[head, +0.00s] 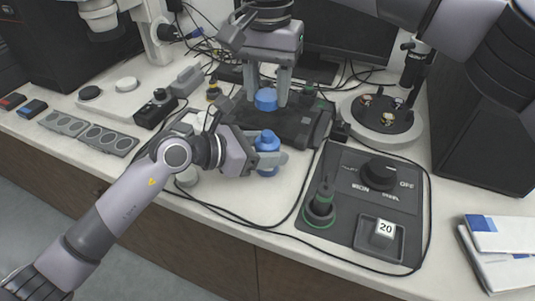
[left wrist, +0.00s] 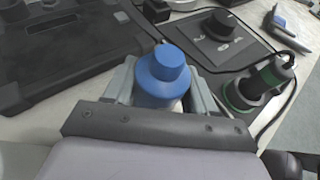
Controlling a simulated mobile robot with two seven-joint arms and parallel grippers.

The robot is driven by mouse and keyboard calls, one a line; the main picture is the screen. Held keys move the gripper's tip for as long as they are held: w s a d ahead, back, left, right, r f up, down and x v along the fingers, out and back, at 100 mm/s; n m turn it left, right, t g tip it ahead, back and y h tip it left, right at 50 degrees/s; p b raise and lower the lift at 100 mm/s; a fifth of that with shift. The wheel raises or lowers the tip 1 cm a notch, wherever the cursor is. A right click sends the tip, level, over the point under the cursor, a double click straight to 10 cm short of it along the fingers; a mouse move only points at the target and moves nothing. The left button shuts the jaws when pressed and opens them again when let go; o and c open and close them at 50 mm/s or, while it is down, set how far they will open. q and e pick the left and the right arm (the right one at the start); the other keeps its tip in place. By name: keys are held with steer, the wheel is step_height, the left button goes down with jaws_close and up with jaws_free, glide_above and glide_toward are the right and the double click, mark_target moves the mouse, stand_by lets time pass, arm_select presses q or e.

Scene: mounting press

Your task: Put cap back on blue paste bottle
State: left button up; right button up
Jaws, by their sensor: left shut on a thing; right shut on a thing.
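The blue paste bottle (head: 267,143) stands upright near the front of the bench. My left gripper (head: 268,160) comes from the left and is shut around its body. In the left wrist view the bottle (left wrist: 163,80) sits between the two fingers, its narrower blue top facing up. The blue cap (head: 266,100) is held between the fingertips of my right gripper (head: 268,97), which points down. In the head view the cap appears above the bottle top with a clear gap. The right gripper and cap do not show in the left wrist view.
Behind the bottle is a dark flat device (head: 290,122). To the right is a grey control panel (head: 350,190) with a black knob, a green-ringed holder (head: 320,208) and a tray marked 20. A black cable runs along the bench front. White boxes (head: 500,235) lie far right.

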glide_above(267, 133)
steer(key=shift+f, duration=2.5)
steer(key=shift+f, duration=0.1)
steer(key=shift+f, duration=0.8)
steer(key=shift+f, duration=0.55)
